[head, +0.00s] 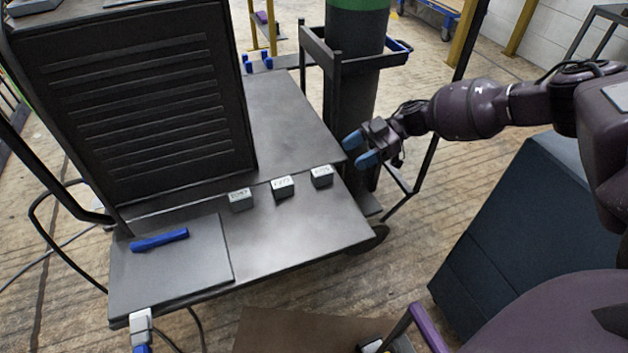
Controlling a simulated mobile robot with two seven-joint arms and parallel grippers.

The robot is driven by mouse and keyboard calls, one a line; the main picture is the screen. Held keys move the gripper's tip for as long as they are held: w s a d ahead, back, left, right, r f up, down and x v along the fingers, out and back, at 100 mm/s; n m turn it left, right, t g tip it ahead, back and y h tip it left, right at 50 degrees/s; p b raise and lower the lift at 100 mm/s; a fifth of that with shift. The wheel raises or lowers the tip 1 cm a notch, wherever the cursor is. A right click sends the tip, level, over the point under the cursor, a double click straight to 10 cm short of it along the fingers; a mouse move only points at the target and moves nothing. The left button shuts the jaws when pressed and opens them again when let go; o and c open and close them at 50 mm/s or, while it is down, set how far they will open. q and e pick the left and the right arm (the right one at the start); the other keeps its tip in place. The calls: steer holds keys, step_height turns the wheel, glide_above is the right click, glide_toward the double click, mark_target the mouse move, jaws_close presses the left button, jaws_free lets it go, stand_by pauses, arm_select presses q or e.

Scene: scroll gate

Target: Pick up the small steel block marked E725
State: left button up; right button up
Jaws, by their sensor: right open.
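Three small steel blocks with white labelled tops stand in a slanting row on the metal table (290,238): a left block (241,201), a middle block (283,187) and a right block (322,177). The labels are too small to read surely, so I cannot tell which is E725. My right gripper (357,149) has blue fingertips and is open and empty. It is beyond the table's right edge, up and to the right of the right block, apart from all the blocks. My left gripper is not in view.
A dark slatted panel (150,100) stands on the table behind the blocks at left. A blue bar (159,240) lies on a flat plate (205,265) at front left. A dark gas cylinder (352,85) stands behind the table. The tabletop before the blocks is clear.

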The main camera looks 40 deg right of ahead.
mark_target(322, 170)
steer(key=x, duration=0.2)
steer(key=b+x, duration=0.1)
steer(key=x, duration=0.1)
steer(key=shift+w+f, duration=0.15)
steer(key=shift+w, duration=0.3)
steer(key=x, duration=0.1)
steer(key=b+x, duration=0.1)
steer(key=x, duration=0.2)
steer(key=shift+s+a+f+b, duration=0.1)
steer(key=shift+s+f+b, duration=0.1)
steer(key=shift+f+b, duration=0.15)
steer(key=shift+w+a, duration=0.2)
steer(key=shift+a, duration=0.3)
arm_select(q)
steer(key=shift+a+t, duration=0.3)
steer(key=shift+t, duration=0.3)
arm_select(e)
steer(key=shift+c, duration=0.2)
steer(key=shift+r, duration=0.1)
jaws_close()
